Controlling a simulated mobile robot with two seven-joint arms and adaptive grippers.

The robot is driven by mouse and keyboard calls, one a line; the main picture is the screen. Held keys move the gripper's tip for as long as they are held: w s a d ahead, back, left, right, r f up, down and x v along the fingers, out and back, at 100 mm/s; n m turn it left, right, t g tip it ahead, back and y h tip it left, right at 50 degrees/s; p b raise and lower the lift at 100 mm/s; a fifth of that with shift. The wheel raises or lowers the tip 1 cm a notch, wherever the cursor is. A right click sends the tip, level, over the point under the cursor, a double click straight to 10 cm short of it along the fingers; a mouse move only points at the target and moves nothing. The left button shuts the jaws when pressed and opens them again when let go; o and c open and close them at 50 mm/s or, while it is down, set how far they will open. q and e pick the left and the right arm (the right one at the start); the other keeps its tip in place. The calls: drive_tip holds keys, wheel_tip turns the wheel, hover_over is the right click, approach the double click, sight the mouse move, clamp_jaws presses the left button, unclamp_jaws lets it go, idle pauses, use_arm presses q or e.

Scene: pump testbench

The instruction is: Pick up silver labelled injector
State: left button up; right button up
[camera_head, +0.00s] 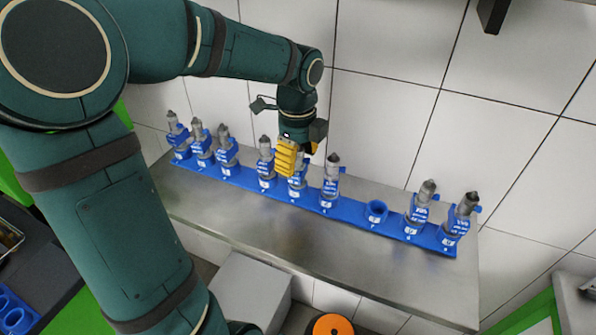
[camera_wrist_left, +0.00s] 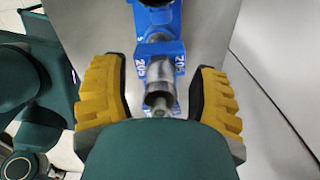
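Several grey injectors with blue label collars stand upright in a long blue rack (camera_head: 334,207). My left gripper (camera_head: 290,158) is at an injector near the middle of the rack, between a neighbour on its left (camera_head: 266,160) and one on its right (camera_head: 331,180). In the left wrist view, the metallic silver injector (camera_wrist_left: 160,78) has a blue collar marked 205. It lies between the yellow finger pads, with a visible gap on each side. The gripper is open and partly hides this injector in the head view. My right gripper is not in view.
The rack stands on a grey metal bench (camera_head: 300,248) by a white tiled wall (camera_head: 385,110). One rack socket (camera_head: 376,210) is empty. More injectors stand at the rack's left end (camera_head: 199,142) and right end (camera_head: 458,222). The bench in front is bare.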

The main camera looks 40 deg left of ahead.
use_arm(q)
clamp_jaws()
drive_tip(key=shift+r, duration=0.15)
